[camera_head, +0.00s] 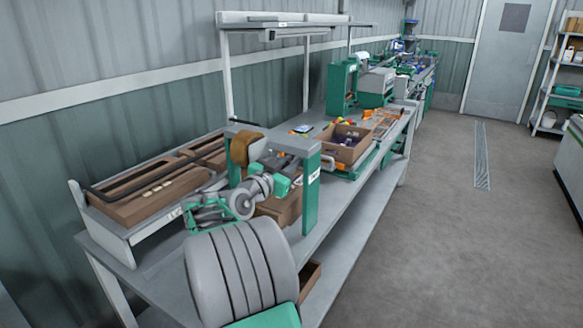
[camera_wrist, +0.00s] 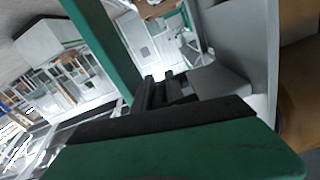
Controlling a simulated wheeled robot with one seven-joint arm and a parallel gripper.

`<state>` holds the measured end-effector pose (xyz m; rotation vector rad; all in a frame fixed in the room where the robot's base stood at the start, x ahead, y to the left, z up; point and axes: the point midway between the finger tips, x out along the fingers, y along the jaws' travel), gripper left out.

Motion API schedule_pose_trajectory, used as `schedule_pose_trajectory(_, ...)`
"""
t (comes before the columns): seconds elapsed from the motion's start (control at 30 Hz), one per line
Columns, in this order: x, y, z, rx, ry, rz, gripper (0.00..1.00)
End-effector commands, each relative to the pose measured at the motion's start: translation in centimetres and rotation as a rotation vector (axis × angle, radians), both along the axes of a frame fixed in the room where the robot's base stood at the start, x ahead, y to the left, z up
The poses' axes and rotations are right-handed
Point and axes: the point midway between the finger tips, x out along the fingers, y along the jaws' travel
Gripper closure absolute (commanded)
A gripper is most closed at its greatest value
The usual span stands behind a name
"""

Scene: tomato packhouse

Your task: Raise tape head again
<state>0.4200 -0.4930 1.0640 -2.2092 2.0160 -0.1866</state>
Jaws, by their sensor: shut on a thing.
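The carton taper stands on the bench as a green-posted frame (camera_head: 311,195). Its tape head, a grey block (camera_head: 285,143) with a brown tape roll (camera_head: 243,148), sits high between the posts. My gripper (camera_head: 284,168) is at the tape head, just under its grey top. In the wrist view, my gripper (camera_wrist: 166,86) has its dark fingers closed at a grey part of the head (camera_wrist: 218,84), with the brown roll (camera_wrist: 302,85) at the right edge. The exact contact is partly hidden. A brown carton (camera_head: 282,207) stands below, between the posts, mostly covered by my arm.
A tray rack with brown cartons (camera_head: 150,205) stands at the left end of the bench. An open carton (camera_head: 343,143) with dark contents sits beyond the taper. A green post (camera_wrist: 105,45) rises close to the fingers. The floor at right (camera_head: 440,230) is clear.

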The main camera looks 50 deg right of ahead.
Motion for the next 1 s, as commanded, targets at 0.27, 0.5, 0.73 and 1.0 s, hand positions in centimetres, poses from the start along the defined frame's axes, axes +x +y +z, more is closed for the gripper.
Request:
schedule_pose_trajectory(0.27,0.0,0.0,0.6,-0.007,-0.009,0.0,0.66)
schedule_pose_trajectory(0.5,0.0,0.0,0.4,-0.006,-0.007,0.001,0.62)
schedule_pose_trajectory(0.73,0.0,2.5,0.3,-0.007,-0.008,0.006,0.62)
schedule_pose_trajectory(1.0,-0.5,7.3,0.4,-0.006,-0.008,0.005,0.62)
